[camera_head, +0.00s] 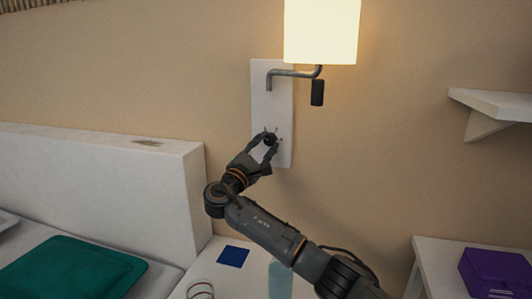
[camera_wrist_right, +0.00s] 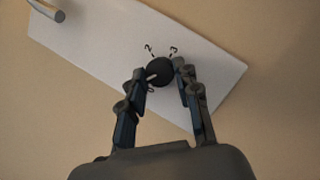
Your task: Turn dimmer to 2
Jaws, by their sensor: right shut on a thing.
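The black round dimmer knob (camera_wrist_right: 159,69) sits on a white wall plate (camera_head: 271,100), which also shows tilted in the right wrist view (camera_wrist_right: 215,72). The digits 2 and 3 show above the knob, and a digit that looks like 0 shows below it. A pale mark on the knob points to the lower left, toward the left finger. Any label behind that finger is hidden. My right gripper (camera_head: 270,139) is shut on the knob, one finger on each side, as the right wrist view (camera_wrist_right: 160,76) shows. My left gripper is out of view.
A lit lamp (camera_head: 321,30) on a metal arm (camera_head: 292,73) hangs above the knob, with a dark part (camera_head: 317,93) below it. A white headboard (camera_head: 100,165) stands left, a shelf (camera_head: 492,104) right. A purple box (camera_head: 494,272) sits lower right.

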